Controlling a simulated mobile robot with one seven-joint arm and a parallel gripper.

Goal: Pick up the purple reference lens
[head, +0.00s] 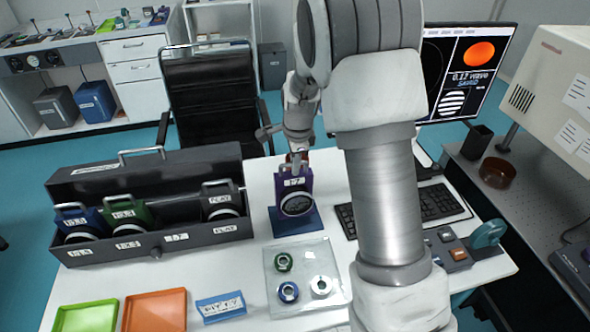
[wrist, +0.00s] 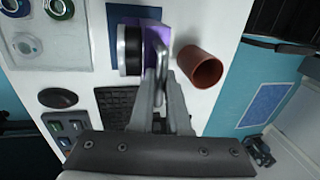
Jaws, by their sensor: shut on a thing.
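The purple reference lens (head: 294,184) stands upright in the head view on a dark blue base (head: 296,222) on the white table. Its round lens faces the front and its label is partly readable. My gripper (head: 297,155) comes down on its top from behind. The dark lens barrel (wrist: 131,50) sticks out to the left. Whether the lens still touches the base cannot be told.
A dark case (head: 155,243) with blue, green and grey lenses stands to the left. A clear tray (head: 330,262) with rings lies in front. A keyboard (head: 440,203) is at the right. A brown cup (wrist: 200,67) stands close beside the gripper in the wrist view.

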